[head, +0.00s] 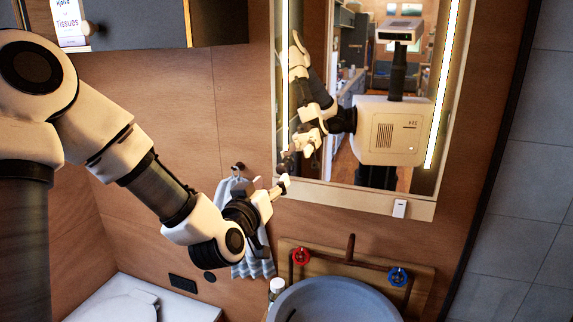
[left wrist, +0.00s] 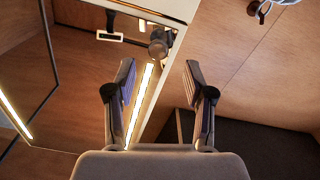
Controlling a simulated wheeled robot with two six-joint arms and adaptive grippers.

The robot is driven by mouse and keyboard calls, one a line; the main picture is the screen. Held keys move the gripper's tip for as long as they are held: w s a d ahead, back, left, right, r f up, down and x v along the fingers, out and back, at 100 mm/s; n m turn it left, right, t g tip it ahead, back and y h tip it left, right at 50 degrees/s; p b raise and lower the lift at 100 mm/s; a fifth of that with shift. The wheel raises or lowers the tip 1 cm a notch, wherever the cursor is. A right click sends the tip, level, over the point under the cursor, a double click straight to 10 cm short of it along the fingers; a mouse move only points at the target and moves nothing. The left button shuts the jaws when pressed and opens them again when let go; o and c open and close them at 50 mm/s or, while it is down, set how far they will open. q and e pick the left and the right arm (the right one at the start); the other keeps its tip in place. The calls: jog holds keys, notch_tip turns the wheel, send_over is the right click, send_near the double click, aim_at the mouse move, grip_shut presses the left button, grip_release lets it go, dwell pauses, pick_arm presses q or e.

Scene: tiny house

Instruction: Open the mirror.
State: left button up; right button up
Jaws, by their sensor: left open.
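The mirror (head: 345,168) hangs on the wood wall above the basin, with a pale wood frame and a lit strip down each side. It looks shut, and my own body is reflected in it. My left gripper (head: 284,182) is by the lower left corner of the frame. In the left wrist view the left gripper (left wrist: 161,68) is open and empty, its two fingers apart. The mirror (left wrist: 80,75) fills the left there, and its lit side edge runs between the fingers in the picture. I cannot tell whether a finger touches the frame. My right gripper is not in view.
A grey basin (head: 335,300) with a red knob (head: 300,256) and a blue knob (head: 398,277) is below the mirror. A striped towel (head: 254,262) hangs from a hook behind my left gripper. A dark wall cabinet (head: 145,25) is at upper left. Grey tiles are at right.

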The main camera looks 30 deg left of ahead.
aim_at(280, 169)
pick_arm(q)
jog(key=w, duration=0.1)
jog(key=w+r+p, duration=0.1)
jog(key=w+p, duration=0.1)
jog(key=shift+a+r, duration=0.2)
jog(key=shift+a, duration=0.15)
jog(key=w, duration=0.2)
jog(key=w+a+f, duration=0.1)
jog(key=shift+w+f+p, duration=0.1)
jog(key=shift+w+p, duration=0.1)
jog(key=shift+p, duration=0.2)
jog(key=shift+s+d, duration=0.1)
jog(key=shift+s, duration=0.05)
jog(key=shift+s+r, duration=0.25)
jog(key=shift+s, duration=0.05)
grip_shut()
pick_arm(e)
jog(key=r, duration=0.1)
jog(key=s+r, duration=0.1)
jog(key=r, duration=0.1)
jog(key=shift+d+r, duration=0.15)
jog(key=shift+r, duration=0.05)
